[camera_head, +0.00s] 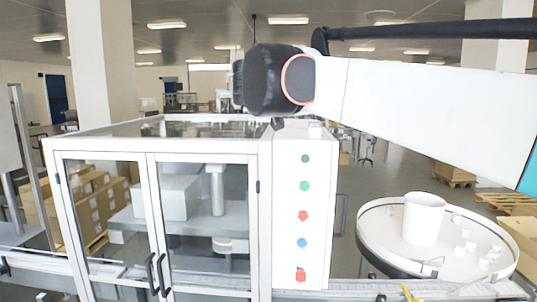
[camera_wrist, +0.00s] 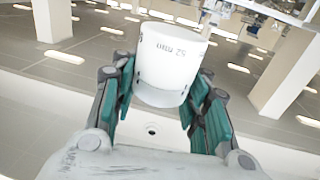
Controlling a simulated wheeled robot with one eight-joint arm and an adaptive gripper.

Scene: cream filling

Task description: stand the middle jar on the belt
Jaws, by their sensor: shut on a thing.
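In the wrist view, my gripper (camera_wrist: 163,85) has its green-padded fingers on either side of a white jar (camera_wrist: 172,55) with dark print on its side. The jar is held between the fingers, and the print reads upside down in this view. In the head view, neither the fingers nor the held jar can be made out; only my white arm and its dark joint show. A metal belt (camera_head: 440,289) runs along the bottom edge, in front of the machine. Whether the held jar is the middle one cannot be told.
A glass-doored machine cabinet (camera_head: 205,215) with a column of coloured buttons stands at the centre left. A round white table (camera_head: 378,235) at the right carries a large white tub (camera_head: 423,220) and several small white jars (camera_head: 465,243). Boxes and pallets lie beyond.

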